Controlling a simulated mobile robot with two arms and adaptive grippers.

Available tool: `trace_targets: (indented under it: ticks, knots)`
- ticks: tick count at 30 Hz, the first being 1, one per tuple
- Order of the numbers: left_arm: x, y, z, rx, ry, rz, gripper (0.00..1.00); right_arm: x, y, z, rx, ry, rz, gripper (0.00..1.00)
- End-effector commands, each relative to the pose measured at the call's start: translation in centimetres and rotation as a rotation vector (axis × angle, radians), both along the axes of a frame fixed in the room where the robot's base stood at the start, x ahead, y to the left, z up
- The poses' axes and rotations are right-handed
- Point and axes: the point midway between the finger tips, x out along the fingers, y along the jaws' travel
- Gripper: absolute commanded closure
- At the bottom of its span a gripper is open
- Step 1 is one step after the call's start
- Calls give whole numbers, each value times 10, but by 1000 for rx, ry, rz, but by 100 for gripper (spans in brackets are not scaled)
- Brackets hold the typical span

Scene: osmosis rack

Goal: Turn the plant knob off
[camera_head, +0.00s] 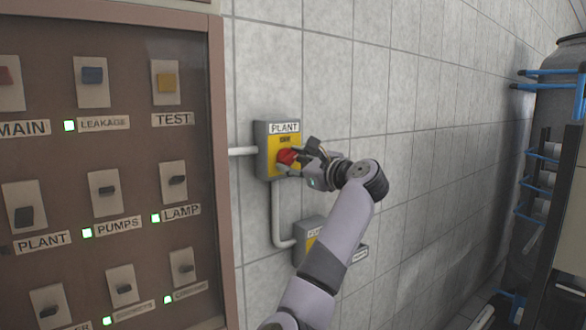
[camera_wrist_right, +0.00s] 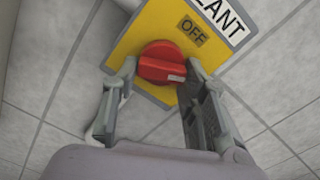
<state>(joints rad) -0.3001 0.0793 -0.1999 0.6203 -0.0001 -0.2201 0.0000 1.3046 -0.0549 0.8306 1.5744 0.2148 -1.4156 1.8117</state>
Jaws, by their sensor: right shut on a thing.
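The plant knob (camera_head: 287,157) is red and sits on a yellow plate of a grey wall box labelled PLANT (camera_head: 262,135). In the right wrist view the red knob (camera_wrist_right: 161,62) lies between the two fingers, its white mark toward the lower right. An OFF label (camera_wrist_right: 192,31) is above and to the right of it. My right gripper (camera_head: 296,158) is shut on the knob, one finger at each side in the right wrist view (camera_wrist_right: 160,80). The fingers hide part of the knob in the head view. My left gripper is not in view.
A brown control panel (camera_head: 216,150) with several labelled switches and green lights stands at the left. A second grey box (camera_head: 309,232) is below the plant box, partly behind my arm. Blue pipes and a tank (camera_head: 560,105) are at the right. The tiled wall between is bare.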

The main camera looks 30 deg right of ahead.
Motion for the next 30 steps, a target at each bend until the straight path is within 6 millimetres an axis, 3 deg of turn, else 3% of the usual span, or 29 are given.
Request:
trace_targets:
  ticks: [30]
  knots:
    - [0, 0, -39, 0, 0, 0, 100, 0, -4, 2, -921, -69, 2, 88]
